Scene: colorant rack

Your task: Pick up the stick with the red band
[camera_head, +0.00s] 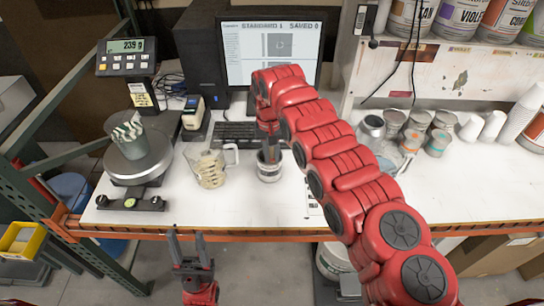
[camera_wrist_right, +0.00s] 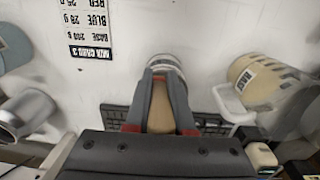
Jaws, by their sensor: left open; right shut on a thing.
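My right gripper (camera_head: 268,146) points down over a small metal cup (camera_head: 269,172) on the white bench. In the right wrist view the gripper (camera_wrist_right: 163,80) is shut on a tan, wooden-looking stick (camera_wrist_right: 160,108), with the grey rim of the cup (camera_wrist_right: 168,62) at its fingertips. How far the stick sits in the cup is hidden. My left gripper (camera_head: 187,238) is open and empty, in front of the bench's front edge.
A clear jug (camera_head: 208,172) with tan contents stands left of the cup. A keyboard and monitor (camera_head: 270,45) stand behind. Several tins (camera_head: 415,122) stand right. The bench front is mostly clear.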

